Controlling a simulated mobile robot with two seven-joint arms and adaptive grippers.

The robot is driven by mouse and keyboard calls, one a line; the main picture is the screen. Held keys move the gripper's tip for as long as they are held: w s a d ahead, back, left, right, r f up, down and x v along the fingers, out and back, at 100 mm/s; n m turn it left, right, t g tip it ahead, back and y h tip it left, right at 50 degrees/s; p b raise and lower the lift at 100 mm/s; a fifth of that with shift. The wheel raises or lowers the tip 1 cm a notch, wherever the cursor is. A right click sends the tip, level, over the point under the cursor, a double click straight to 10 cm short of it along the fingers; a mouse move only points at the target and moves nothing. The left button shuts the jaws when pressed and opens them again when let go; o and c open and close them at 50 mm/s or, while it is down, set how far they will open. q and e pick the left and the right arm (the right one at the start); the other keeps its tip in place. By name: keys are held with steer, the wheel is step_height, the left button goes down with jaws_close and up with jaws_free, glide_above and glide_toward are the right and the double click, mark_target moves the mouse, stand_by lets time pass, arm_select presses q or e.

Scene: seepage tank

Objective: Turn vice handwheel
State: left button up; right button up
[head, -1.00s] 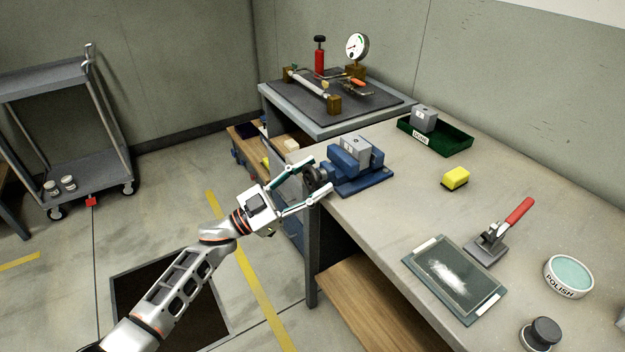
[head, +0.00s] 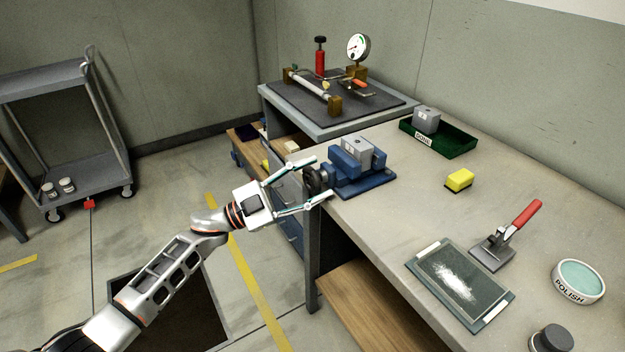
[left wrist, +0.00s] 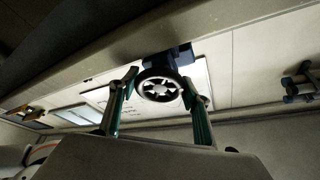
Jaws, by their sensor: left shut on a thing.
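The blue vice (head: 362,181) sits at the near left corner of the workbench with a grey block (head: 357,151) between its jaws. Its dark round handwheel (head: 314,181) faces left, out past the bench edge. My left gripper (head: 318,180) has one finger on the upper side of the wheel and one on the lower side, shut on its rim. In the left wrist view the spoked handwheel (left wrist: 158,88) sits between the two fingertips of the gripper (left wrist: 161,82). My right gripper is not in view.
On the workbench (head: 400,210) are a green tray (head: 455,145) with a grey block, a yellow sponge (head: 459,181), a red-handled tool (head: 505,235), a dark plate (head: 460,285) and a polish tin (head: 577,281). A pressure rig (head: 335,90) stands behind. The floor at left is mostly clear.

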arm_select(q)
steer(key=o, duration=1.1)
steer(key=shift+o, duration=0.2)
